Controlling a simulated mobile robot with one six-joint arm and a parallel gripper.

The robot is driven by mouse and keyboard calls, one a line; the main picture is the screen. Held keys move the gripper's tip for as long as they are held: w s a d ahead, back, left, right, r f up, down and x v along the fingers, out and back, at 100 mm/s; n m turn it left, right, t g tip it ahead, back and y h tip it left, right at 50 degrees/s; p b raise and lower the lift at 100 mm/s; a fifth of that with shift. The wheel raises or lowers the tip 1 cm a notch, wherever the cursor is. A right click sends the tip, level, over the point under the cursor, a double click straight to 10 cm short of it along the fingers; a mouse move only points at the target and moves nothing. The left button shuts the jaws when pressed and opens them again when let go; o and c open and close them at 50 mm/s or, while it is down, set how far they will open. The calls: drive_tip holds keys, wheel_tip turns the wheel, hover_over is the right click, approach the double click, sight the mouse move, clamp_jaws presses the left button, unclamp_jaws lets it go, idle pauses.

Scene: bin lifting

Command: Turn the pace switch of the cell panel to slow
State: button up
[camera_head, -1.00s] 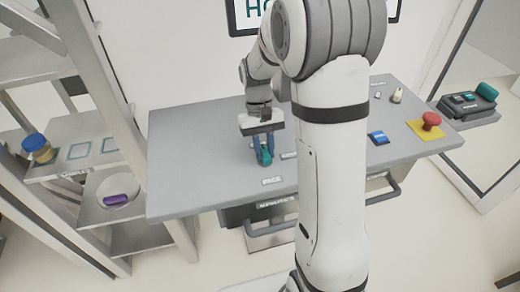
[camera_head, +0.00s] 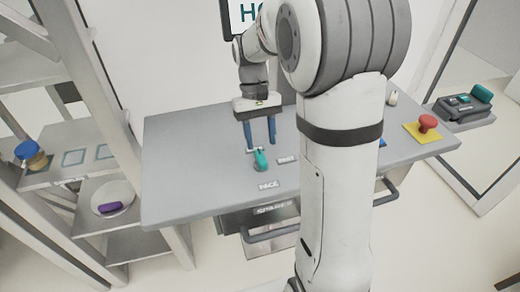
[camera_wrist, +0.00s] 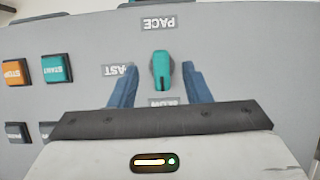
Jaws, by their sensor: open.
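The pace switch is a teal knob (camera_head: 260,160) on the grey panel top, behind its PACE label (camera_head: 268,185). In the wrist view the knob (camera_wrist: 161,72) is upright in the picture, in line between the PACE label (camera_wrist: 158,23) and the partly hidden SLOW label (camera_wrist: 163,102). Its long side does not point at the FAST label (camera_wrist: 118,70) on the left. My gripper (camera_head: 261,147) is open and empty just above and behind the knob. Its blue fingers show on either side of the knob in the wrist view, apart from it.
A red stop button (camera_head: 427,123) on a yellow plate sits at the panel's right. Orange (camera_wrist: 16,72) and teal (camera_wrist: 56,68) push buttons show in the wrist view. Shelves with a jar (camera_head: 31,155) and a purple thing in a bowl (camera_head: 111,207) stand left. My arm hides the panel's middle right.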

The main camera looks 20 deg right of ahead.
sight(261, 155)
drive_tip(key=shift+r, duration=1.85)
